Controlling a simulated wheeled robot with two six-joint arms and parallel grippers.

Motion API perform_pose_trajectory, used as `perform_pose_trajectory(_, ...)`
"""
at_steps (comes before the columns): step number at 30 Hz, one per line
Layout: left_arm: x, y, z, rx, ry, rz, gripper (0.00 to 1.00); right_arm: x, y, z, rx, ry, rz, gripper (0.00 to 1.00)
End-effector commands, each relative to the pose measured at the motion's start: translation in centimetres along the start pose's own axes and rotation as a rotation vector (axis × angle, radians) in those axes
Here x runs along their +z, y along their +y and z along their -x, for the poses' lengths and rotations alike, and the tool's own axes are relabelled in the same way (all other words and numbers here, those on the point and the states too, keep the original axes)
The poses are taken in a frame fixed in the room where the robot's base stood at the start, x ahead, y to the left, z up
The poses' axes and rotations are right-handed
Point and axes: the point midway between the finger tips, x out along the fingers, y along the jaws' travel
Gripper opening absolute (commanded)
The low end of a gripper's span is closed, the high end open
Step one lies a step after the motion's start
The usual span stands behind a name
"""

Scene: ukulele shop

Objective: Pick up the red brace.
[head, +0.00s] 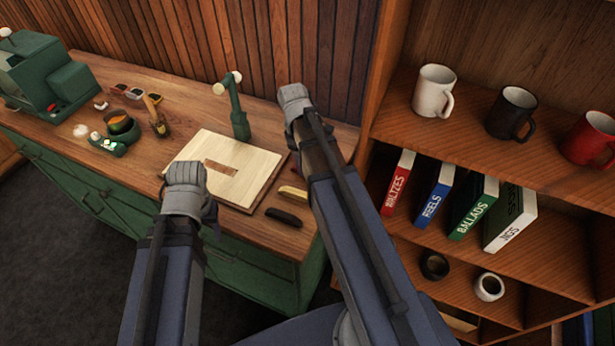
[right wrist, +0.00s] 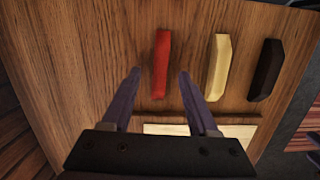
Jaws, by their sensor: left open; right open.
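The red brace (right wrist: 161,65) lies on the wooden bench top in the right wrist view, a slim bar pointing away from me. In the head view only a sliver of it (head: 294,170) shows beside my right arm. My right gripper (right wrist: 159,80) is open and empty, with the near end of the red brace between its fingertips in the picture; I cannot tell its height above the bench. It also shows in the head view (head: 293,95). My left gripper (head: 185,173) is open, in front of the pale board's left side.
A cream brace (right wrist: 218,68) and a black brace (right wrist: 264,70) lie right of the red one. A pale board (head: 242,152) and a green lamp-like stand (head: 237,112) are on the bench. A shelf with mugs and books (head: 398,185) stands at right.

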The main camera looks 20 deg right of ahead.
Motion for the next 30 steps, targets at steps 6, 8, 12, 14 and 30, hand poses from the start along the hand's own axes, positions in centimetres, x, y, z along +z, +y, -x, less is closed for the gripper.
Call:
perform_pose_trajectory(6,-0.13,0.22,-2.31,0.000,0.000,0.000,0.57,-0.03,-0.01,-2.35,0.000,0.000,0.000,0.60)
perform_pose_trajectory(8,-0.13,0.22,-2.24,0.000,0.000,0.000,0.57,-0.01,0.00,-2.28,0.000,0.000,0.000,0.60)
perform_pose_trajectory(12,-0.12,0.20,-2.10,0.000,0.000,0.000,0.57,0.01,0.00,-2.14,0.000,0.000,0.000,0.60)
perform_pose_trajectory(14,-0.12,0.20,-2.10,0.000,0.000,0.000,0.57,0.01,0.00,-2.14,0.000,0.000,0.000,0.56)
perform_pose_trajectory(30,-0.12,0.20,-2.10,0.000,0.000,0.000,0.57,0.00,0.00,-2.14,0.000,0.000,0.000,0.00)
